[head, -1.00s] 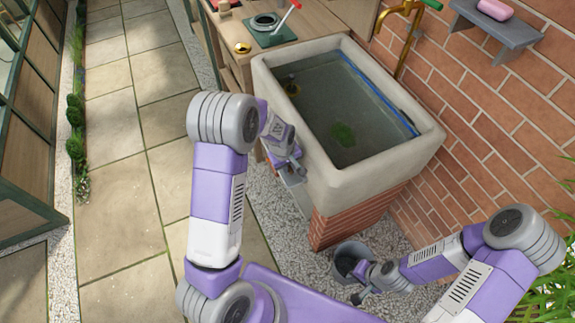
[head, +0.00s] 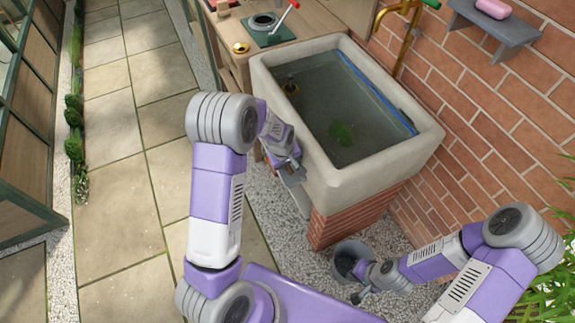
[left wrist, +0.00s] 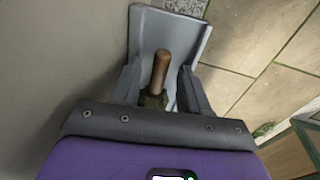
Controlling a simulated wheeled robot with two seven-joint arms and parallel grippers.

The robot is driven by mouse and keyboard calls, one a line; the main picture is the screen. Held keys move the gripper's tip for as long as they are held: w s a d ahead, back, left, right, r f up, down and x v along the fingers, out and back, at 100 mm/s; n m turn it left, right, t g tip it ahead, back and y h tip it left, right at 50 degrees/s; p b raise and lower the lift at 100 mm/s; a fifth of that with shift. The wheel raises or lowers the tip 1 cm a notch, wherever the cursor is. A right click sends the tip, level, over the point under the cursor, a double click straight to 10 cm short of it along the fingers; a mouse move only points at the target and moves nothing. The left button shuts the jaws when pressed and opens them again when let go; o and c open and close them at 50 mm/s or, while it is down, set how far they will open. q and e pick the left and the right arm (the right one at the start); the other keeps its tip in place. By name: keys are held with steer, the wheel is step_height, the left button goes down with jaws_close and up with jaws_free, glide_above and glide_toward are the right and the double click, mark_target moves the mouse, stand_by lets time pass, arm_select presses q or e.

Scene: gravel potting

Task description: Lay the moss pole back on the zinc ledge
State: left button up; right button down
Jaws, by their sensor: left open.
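The moss pole (left wrist: 160,68) shows in the left wrist view as a brown rod end with a dark green mossy part below it. It lies over the grey zinc ledge (left wrist: 190,35), between the two fingers of my left gripper (left wrist: 158,82). The fingers are apart, with a gap visible on both sides of the pole. The rest of the pole is hidden behind the gripper body. In the head view, my left gripper (head: 287,165) is at the ledge (head: 297,192) beside the sink, and the pole cannot be made out. My right gripper (head: 362,294) is low by the bucket, its fingers too small to read.
The stone sink (head: 320,165) on a brick base stands just right of my left gripper. A grey bucket (head: 340,262) stands on the gravel below. A wooden bench (head: 235,62) with pots and tools is behind. Paving at left is clear.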

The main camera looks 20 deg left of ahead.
arm_select(q)
step_height(320, 180, up, 7)
steer(key=s+p, duration=0.1)
steer(key=p, duration=0.1)
steer(key=shift+s+a+r+p, duration=0.2)
steer(key=shift+p, duration=0.15)
arm_select(e)
step_height(320, 180, up, 3)
steer(key=shift+f, duration=0.1)
